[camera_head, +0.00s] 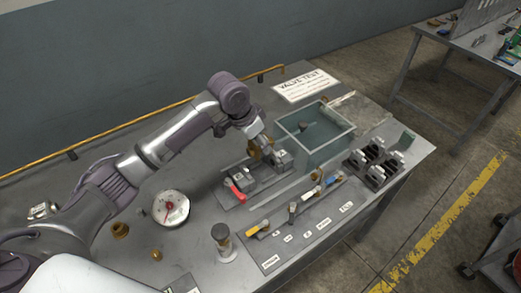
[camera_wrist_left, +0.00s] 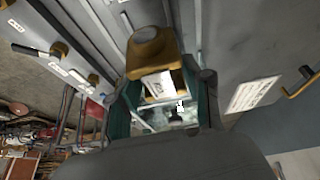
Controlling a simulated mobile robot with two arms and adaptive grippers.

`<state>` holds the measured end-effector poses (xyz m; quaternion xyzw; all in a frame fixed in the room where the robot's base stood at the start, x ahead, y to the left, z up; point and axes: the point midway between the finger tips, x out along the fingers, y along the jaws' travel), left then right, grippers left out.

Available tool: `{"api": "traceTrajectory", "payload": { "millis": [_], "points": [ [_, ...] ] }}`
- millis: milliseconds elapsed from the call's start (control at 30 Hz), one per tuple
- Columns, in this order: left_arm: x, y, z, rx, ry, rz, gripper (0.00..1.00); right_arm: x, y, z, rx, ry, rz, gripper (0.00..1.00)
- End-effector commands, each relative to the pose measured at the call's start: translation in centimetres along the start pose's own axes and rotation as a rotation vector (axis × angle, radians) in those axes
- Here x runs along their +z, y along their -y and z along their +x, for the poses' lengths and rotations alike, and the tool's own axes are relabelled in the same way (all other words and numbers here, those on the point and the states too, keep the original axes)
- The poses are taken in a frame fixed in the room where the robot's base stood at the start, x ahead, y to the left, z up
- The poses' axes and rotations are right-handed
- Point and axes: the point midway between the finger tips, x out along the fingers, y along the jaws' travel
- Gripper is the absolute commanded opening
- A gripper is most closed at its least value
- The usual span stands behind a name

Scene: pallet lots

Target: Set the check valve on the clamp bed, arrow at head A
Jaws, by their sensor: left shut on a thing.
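The check valve is a brass-coloured body (camera_head: 256,149) held at the left gripper's fingertips, just above the clamp bed's back edge. In the left wrist view its rounded brass end (camera_wrist_left: 152,48) and a pale face with a dark mark (camera_wrist_left: 158,85) show. I cannot read the arrow's direction. My left gripper (camera_head: 262,146) is shut on it. The clamp bed (camera_head: 228,199) is a grey plate with metal blocks, small white labels and a red lever (camera_head: 236,190). The valve and gripper partly cover it, and I cannot tell whether the valve touches it. My right gripper is not in view.
A clear-walled tank (camera_head: 338,143) stands right behind the bed. A dial gauge (camera_head: 171,208) is to the left. Tools with coloured handles (camera_head: 259,228) lie in front, with a dark-topped cylinder (camera_head: 222,242) and black fixtures (camera_head: 377,165) nearby. A VALVE TEST sign (camera_head: 304,86) lies behind.

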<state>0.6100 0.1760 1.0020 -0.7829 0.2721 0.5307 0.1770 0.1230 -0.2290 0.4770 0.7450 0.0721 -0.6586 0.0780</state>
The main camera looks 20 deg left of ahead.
Motion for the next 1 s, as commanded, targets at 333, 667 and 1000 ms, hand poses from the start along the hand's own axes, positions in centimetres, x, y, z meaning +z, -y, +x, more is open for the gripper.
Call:
{"api": "traceTrajectory", "payload": {
  "millis": [333, 667, 1000],
  "points": [
    [1.9, -0.1, 4.4, 0.001, 0.001, -0.001, 0.0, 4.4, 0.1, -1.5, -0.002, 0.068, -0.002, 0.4],
    [3.3, -0.1, 8.0, 0.001, 0.001, -0.001, 0.0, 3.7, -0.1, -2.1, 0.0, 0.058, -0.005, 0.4],
    [3.8, -0.1, 9.2, -0.001, -0.003, 0.001, 0.0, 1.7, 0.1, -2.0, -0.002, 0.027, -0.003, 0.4]
  ]
}}
